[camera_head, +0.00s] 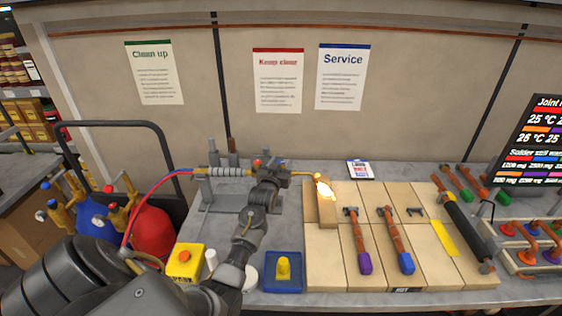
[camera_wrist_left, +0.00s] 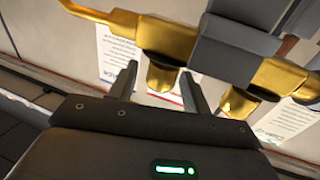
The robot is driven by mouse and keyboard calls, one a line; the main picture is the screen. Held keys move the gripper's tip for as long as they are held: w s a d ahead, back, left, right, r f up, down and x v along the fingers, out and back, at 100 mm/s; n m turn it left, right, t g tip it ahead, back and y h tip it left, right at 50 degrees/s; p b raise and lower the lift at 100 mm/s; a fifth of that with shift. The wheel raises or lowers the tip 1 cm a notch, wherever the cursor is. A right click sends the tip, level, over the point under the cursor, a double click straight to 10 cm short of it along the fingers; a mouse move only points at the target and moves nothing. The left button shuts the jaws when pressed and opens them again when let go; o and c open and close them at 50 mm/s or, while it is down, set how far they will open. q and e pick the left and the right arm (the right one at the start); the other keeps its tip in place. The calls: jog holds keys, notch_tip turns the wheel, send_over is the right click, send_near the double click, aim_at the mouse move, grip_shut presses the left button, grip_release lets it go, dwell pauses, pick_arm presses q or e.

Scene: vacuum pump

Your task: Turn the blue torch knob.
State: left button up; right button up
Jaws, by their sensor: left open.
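The brass torch (camera_head: 295,174) lies level on a stand at the back of the bench, with a grey grip (camera_head: 228,172) at its left end. Its tip points right, with a bright flame glow (camera_head: 325,190) in front. An orange-red knob (camera_head: 257,164) shows on the torch. I cannot make out the blue knob; my gripper covers part of the torch. My left gripper (camera_head: 270,172) is at the torch's valve body. In the left wrist view its open fingers (camera_wrist_left: 158,88) stand either side of a brass stub (camera_wrist_left: 161,76) below the torch body (camera_wrist_left: 185,42). Contact cannot be told.
A tan block (camera_head: 326,213) stands at the flame. Pale boards (camera_head: 350,274) hold tools with purple and blue grips. A yellow box (camera_head: 185,262) and a blue tray (camera_head: 282,287) are at the front. Red and blue hoses (camera_head: 150,195) run left towards the cylinders (camera_head: 152,232).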

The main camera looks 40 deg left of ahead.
pick_arm(q)
jog(key=shift+w+a, duration=0.1)
jog(key=shift+w, duration=0.1)
jog(key=c, duration=0.9)
jog(key=shift+c, duration=0.2)
